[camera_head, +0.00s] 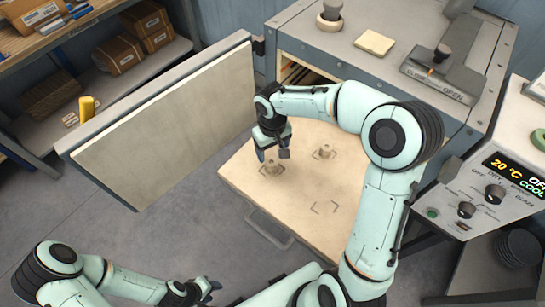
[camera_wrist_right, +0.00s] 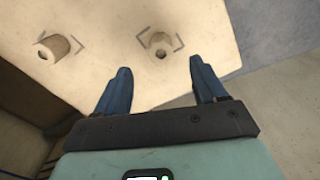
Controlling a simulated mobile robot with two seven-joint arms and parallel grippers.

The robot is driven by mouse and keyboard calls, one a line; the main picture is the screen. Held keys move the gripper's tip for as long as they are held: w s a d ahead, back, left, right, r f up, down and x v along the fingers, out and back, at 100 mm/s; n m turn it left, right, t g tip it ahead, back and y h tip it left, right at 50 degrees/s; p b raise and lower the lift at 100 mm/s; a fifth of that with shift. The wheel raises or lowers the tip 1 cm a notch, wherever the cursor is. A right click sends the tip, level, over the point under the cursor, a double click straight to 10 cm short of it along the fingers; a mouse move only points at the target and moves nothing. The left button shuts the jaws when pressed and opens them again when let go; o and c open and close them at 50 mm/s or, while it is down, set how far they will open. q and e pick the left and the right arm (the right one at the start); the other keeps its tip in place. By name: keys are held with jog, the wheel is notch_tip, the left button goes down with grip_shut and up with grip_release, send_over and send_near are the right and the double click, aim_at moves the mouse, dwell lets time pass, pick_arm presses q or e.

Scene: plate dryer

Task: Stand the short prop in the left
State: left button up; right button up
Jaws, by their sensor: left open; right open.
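Two small cream props stand on the pale kiln shelf (camera_head: 292,192). The left prop (camera_head: 272,167) stands within dark corner marks at the shelf's left; the other prop (camera_head: 324,151) stands further right and back. I cannot tell which is shorter. My right gripper (camera_head: 272,153) is open and empty, just above the left prop, apart from it. In the right wrist view, one prop (camera_wrist_right: 157,43) shows beyond and between the open fingertips (camera_wrist_right: 162,73), and the other prop (camera_wrist_right: 55,47) is to the left. My left gripper (camera_head: 206,290) is open and empty, low over the floor.
The kiln door (camera_head: 175,125) stands open left of the shelf. The kiln body (camera_head: 395,60) is behind, with a loose slab (camera_head: 375,42) on top. A control box (camera_head: 490,190) stands at right. A marked spot (camera_head: 325,207) on the shelf's front right is bare.

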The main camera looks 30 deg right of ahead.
jog(key=shift+r, duration=1.75)
